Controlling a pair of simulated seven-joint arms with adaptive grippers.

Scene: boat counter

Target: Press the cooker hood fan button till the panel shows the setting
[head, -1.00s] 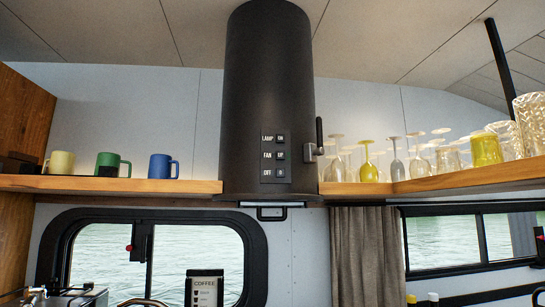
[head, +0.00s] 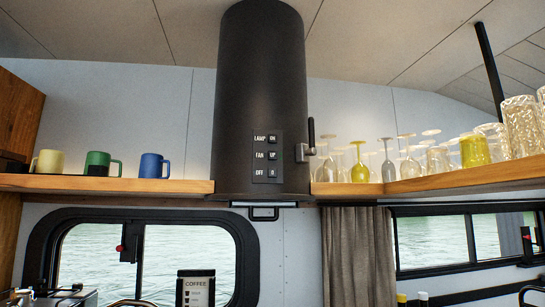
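The cooker hood (head: 261,90) is a tall dark cylinder between two wooden shelves in the head view. Its small control panel (head: 267,157) carries labels LAMP, FAN and OFF, each with a square beside it. The fan button (head: 273,156) is the middle square, marked UP. The lamp square (head: 273,139) above it reads ON, and the off square (head: 273,172) below it seems to read 0. No part of either gripper shows in the head view.
A black lever (head: 311,135) on a metal bracket sticks out at the hood's right side. Cream, green and blue mugs (head: 154,165) stand on the left shelf (head: 100,184). Several glasses (head: 359,170) stand on the right shelf (head: 470,174). A coffee box (head: 196,288) stands below.

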